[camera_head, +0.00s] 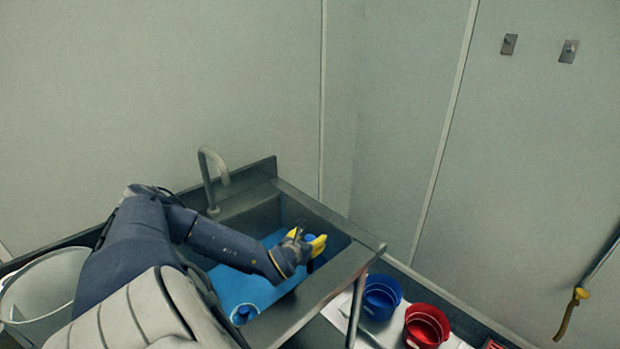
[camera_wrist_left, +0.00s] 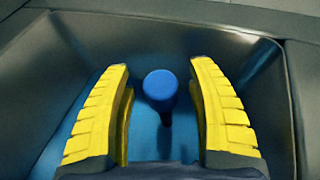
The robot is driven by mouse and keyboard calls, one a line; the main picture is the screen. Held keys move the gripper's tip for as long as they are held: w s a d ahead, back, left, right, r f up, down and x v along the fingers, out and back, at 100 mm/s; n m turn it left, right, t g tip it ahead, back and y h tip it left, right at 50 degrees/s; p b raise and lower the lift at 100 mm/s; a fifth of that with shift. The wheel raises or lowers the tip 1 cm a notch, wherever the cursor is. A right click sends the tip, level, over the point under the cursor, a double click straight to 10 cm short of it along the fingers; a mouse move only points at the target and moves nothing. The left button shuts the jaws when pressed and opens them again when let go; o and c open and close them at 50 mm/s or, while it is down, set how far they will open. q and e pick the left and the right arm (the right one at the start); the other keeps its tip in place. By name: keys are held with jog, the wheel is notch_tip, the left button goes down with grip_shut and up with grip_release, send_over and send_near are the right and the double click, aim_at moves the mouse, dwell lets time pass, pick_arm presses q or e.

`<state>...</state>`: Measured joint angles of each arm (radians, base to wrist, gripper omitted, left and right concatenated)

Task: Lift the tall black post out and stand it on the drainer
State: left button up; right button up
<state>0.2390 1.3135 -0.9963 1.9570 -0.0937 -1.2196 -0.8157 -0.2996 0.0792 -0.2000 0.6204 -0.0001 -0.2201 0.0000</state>
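A post with a round blue top and a darker stem (camera_wrist_left: 161,88) stands upright on the blue floor of the metal sink (camera_wrist_left: 215,22) in the left wrist view. My left gripper (camera_wrist_left: 160,80) is open, with its yellow fingers on either side of the post and a gap on each side. In the head view my left gripper (camera_head: 314,246) reaches down into the right part of the sink (camera_head: 300,312), with a bit of blue at its fingers. The lower post is hidden there. My right gripper does not show. I cannot make out the drainer for certain.
A second blue round piece (camera_head: 244,314) is in the sink near its front. A tap (camera_head: 210,180) stands behind. A white bucket (camera_head: 45,290) is at the left. Blue (camera_head: 381,297) and red (camera_head: 426,326) containers stand to the right. A yellow-ended tool-like item (camera_head: 577,298) is far right.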

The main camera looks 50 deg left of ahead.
pick_arm(q)
grip_shut()
jog(key=shift+r, duration=0.1)
dwell(0.5)
